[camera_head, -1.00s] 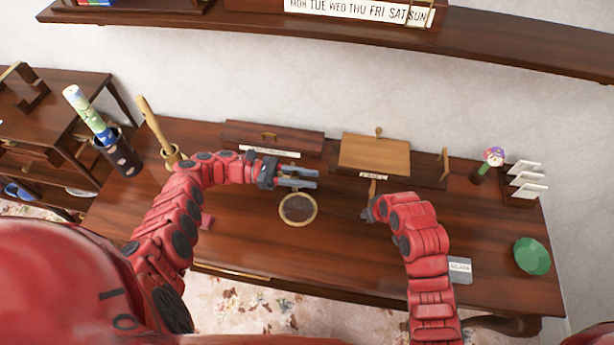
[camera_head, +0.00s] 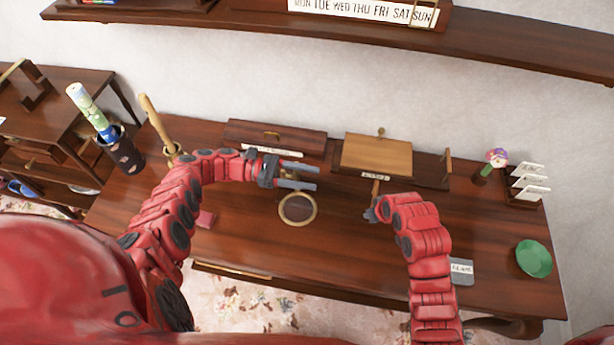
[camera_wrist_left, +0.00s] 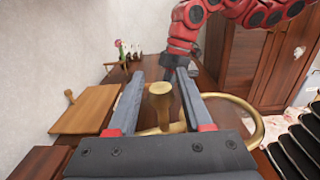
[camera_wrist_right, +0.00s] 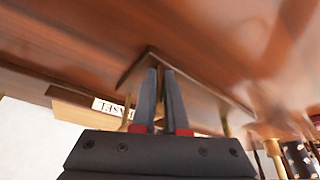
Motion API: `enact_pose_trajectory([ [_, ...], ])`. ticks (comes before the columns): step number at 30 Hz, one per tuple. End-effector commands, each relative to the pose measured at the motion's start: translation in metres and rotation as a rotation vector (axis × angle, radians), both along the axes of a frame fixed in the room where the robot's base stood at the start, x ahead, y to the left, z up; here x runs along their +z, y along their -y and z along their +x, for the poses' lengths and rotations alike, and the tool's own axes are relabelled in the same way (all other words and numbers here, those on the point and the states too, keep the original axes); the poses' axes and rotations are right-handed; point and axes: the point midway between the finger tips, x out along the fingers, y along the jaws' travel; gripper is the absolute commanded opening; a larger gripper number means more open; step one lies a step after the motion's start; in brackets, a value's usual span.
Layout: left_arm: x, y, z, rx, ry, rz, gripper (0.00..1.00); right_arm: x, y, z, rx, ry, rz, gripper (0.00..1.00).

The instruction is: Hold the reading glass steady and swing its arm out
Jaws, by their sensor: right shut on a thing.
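The reading glass has a round lens in a brass ring (camera_head: 297,208), above the dark desk. Its brass ring also shows in the left wrist view (camera_wrist_left: 258,125), with a round brass knob (camera_wrist_left: 160,88) on a post. My left gripper (camera_head: 316,178) is open, with its fingers on either side of the knob and apart from it. My right gripper (camera_head: 369,214) is shut, right of the ring; in the right wrist view its tips (camera_wrist_right: 162,70) meet at a dark wooden plate (camera_wrist_right: 205,85), seemingly the glass's base. The exact hold is hard to see.
A light wooden box (camera_head: 376,155) stands behind the grippers, with a long dark case (camera_head: 275,138) to its left. A green dish (camera_head: 534,258) and a letter rack (camera_head: 528,185) are at the right. The front middle is clear.

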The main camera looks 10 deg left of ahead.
Motion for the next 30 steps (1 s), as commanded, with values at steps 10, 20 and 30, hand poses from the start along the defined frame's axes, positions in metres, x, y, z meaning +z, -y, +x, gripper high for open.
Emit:
enact_pose_trajectory([
  [10, 0.001, 0.001, 0.000, -0.003, 0.000, -0.002, 0.59, 0.000, -0.001, 0.000, 0.003, -0.001, 0.002, 0.00],
  [20, 0.022, -0.001, 0.001, 0.003, 0.002, -0.004, 0.59, 0.001, -0.002, 0.000, 0.003, 0.000, 0.004, 0.00],
  [30, 0.075, -0.001, -0.001, -0.003, 0.001, 0.003, 0.59, 0.001, -0.002, 0.000, 0.004, 0.001, 0.005, 0.00],
])
